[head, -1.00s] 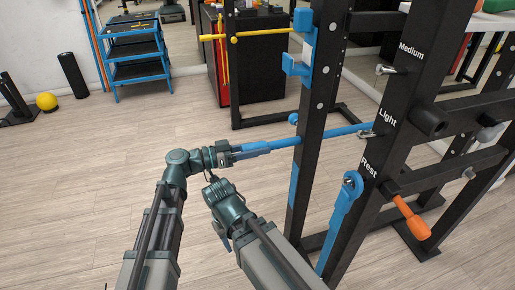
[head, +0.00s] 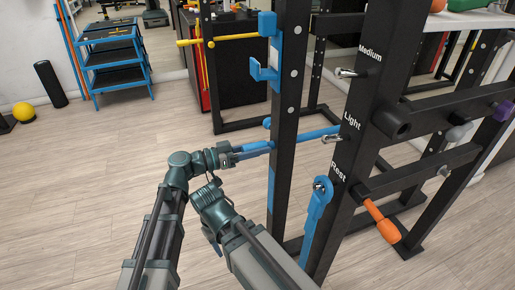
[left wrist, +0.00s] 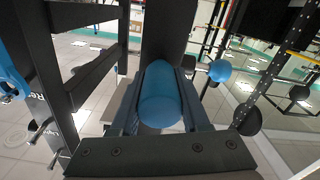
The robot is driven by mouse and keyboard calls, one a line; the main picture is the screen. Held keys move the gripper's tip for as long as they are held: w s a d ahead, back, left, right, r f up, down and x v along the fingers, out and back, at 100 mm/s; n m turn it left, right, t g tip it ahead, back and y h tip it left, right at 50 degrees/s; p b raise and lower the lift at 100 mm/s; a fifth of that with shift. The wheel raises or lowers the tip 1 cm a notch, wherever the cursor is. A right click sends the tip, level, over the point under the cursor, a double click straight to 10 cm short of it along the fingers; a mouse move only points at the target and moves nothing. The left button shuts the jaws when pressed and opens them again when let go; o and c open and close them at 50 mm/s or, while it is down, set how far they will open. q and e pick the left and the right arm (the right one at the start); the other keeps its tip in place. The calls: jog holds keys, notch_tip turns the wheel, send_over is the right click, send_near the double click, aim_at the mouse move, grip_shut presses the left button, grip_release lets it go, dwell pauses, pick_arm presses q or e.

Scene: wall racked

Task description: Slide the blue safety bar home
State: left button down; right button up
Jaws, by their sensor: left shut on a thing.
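The blue safety bar (head: 258,147) runs roughly level from my left gripper to the near black upright (head: 287,100). Beyond that upright it shows again (head: 318,133), reaching toward the labelled upright (head: 362,110) near "Light". Whether its far end is seated there cannot be told. My left gripper (head: 233,151) is shut on the bar's outer end, a short gap from the near upright. In the left wrist view the round blue bar end (left wrist: 160,105) lies between the jaws, pointing at a dark upright. My right arm is folded beside the left; its fingers cannot be made out.
A blue hook (head: 263,70) sits on the near upright above the bar. A blue strap-like piece (head: 316,215) and an orange handle (head: 382,221) are by "Rest". A blue shelf cart (head: 115,62) stands behind.

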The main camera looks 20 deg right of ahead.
pick_arm(q)
jog(key=shift+d, duration=0.15)
jog(key=shift+c, duration=1.9)
grip_release()
jog(key=shift+d, duration=0.1)
jog(key=a, duration=1.3)
jog(key=shift+s+a, duration=0.2)
jog(key=shift+a, duration=0.2)
jog(key=shift+f, duration=0.1)
